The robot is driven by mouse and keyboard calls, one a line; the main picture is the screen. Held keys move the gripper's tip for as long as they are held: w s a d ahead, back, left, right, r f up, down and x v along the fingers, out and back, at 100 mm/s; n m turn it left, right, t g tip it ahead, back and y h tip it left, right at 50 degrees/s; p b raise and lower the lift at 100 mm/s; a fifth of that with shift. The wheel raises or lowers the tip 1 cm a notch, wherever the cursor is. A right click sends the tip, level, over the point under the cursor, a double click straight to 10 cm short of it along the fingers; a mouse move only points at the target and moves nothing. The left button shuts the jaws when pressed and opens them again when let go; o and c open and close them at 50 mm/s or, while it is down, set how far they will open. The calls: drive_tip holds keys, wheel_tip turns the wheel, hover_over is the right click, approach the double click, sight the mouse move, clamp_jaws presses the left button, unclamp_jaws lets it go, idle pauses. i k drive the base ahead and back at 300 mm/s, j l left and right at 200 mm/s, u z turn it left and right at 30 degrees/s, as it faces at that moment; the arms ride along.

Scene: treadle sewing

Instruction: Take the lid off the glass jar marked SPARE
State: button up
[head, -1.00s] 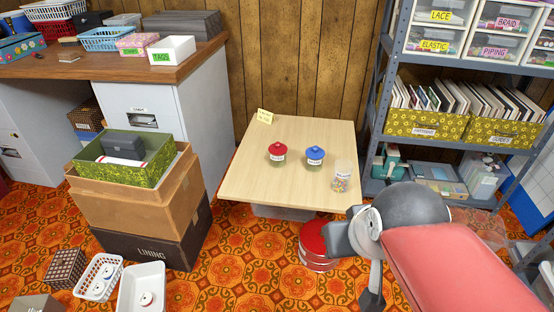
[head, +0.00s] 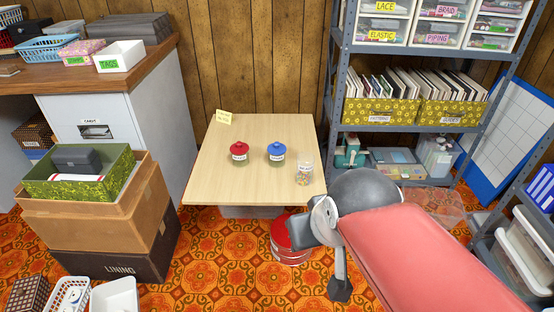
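Two small glass jars with lids stand upright on a light wooden table (head: 222,180). The left jar (head: 239,158) has a red knobbed lid (head: 239,148). The right jar (head: 277,157) has a blue knobbed lid (head: 277,147). Both lids are on. Each jar has a white label, too small to read, so I cannot tell which says SPARE. My arm reaches in from the lower right, in front of the table. My gripper (head: 340,285) hangs low beyond the table's near right corner, apart from the jars. Its fingers are not clear enough to tell open from shut.
An open clear tumbler (head: 304,173) with colourful bits stands near the table's right edge. A yellow note (head: 224,117) is at the back left corner. Stacked boxes (head: 95,225) stand left, a metal shelf (head: 335,100) right. A red round tin (head: 287,240) is below the table.

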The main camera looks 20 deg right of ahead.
sight(276, 148)
drive_tip(key=i+l+z, duration=0.2)
drive_tip(key=i, duration=0.35)
drive_tip(key=i+l+z, duration=0.1)
drive_tip(key=i+z, duration=0.15)
drive_tip(key=i, duration=0.3)
